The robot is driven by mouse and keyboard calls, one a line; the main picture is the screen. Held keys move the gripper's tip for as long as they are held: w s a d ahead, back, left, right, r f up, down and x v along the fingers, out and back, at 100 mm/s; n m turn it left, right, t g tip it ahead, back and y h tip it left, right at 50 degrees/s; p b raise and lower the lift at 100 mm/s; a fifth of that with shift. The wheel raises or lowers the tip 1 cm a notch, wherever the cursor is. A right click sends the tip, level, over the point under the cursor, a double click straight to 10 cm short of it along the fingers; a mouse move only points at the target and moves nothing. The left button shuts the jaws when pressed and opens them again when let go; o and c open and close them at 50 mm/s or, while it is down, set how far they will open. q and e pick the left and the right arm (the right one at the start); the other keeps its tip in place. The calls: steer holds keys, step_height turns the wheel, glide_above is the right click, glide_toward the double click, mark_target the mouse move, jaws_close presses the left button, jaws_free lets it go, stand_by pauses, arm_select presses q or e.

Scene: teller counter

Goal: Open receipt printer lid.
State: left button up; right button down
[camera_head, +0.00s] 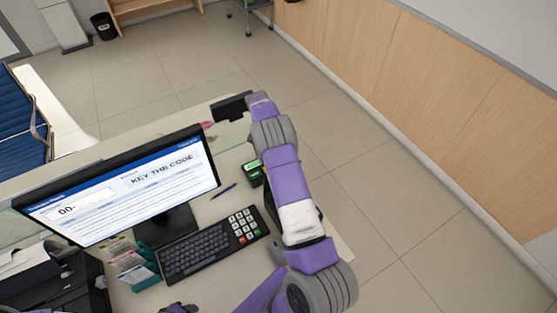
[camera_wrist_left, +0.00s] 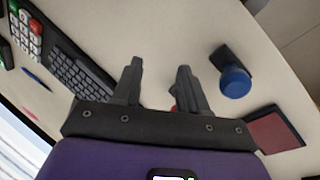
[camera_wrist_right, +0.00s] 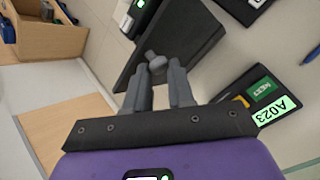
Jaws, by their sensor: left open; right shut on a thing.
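My right arm reaches far over the counter in the head view. In the right wrist view my right gripper (camera_wrist_right: 160,75) is shut on a small grey knob (camera_wrist_right: 154,60) on a tilted black panel (camera_wrist_right: 190,40). A black piece at the arm's far end in the head view (camera_head: 231,106) appears to be this panel. I cannot tell for certain that it is the receipt printer's lid; what lies under it is hidden. My left gripper (camera_wrist_left: 155,85) is open and empty over the counter near the keyboard, a small red thing partly showing behind its fingers.
A monitor (camera_head: 130,185), keyboard (camera_head: 205,248) and keypad (camera_head: 242,225) stand on the counter. A black machine with paper (camera_head: 50,285) is at the lower left. A blue-topped stamp (camera_wrist_left: 235,80) and red pad (camera_wrist_left: 277,130) lie right of my left gripper.

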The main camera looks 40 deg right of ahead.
steer(key=shift+w+a+f, duration=0.25)
steer(key=shift+a+f, duration=0.25)
steer(key=shift+f, duration=0.15)
arm_select(q)
steer(key=shift+f, duration=0.1)
arm_select(e)
steer(key=c, duration=1.3)
jaws_free()
arm_select(q)
steer(key=shift+w, duration=0.25)
arm_select(e)
steer(key=o, duration=0.3)
steer(key=shift+w+f, duration=0.15)
steer(key=shift+w, duration=0.15)
arm_select(q)
steer(key=shift+s, duration=0.1)
arm_select(e)
steer(key=shift+s+d, duration=0.15)
steer(key=shift+s, duration=0.05)
steer(key=shift+w+r, duration=0.15)
steer(key=shift+r, duration=0.05)
